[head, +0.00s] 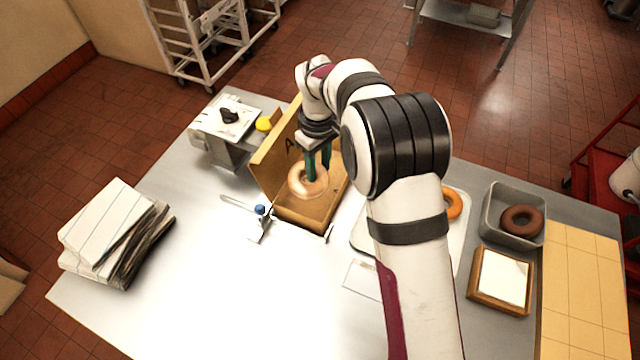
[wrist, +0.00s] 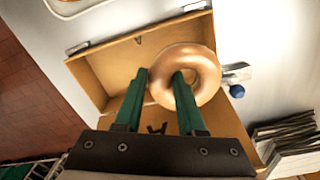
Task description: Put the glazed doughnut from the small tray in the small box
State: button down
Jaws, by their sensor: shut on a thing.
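My gripper (head: 318,172) is shut on a pale glazed doughnut (head: 300,190), holding it over the open cardboard box (head: 300,218). In the wrist view one finger of my gripper (wrist: 160,82) goes into the hole of the doughnut (wrist: 207,75) and the other is outside its left edge. The inside of the box (wrist: 105,88) shows behind the ring, with its lid raised. I cannot tell whether the doughnut touches the box floor. A grey metal tray (head: 488,222) at the right holds a chocolate doughnut (head: 521,220).
A pale tray (head: 362,236) with an orange doughnut (head: 453,204) is partly hidden behind my arm. A blue-capped item (head: 259,210) lies beside the box. Papers (head: 112,232) are stacked at the left; a scale-like device (head: 222,122) stands behind. The front left table is clear.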

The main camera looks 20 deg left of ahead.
notch_tip(320, 180, down, 8)
jog(key=shift+f, duration=0.2)
jog(key=c, duration=0.5)
grip_release()
jog(key=shift+f, duration=0.1)
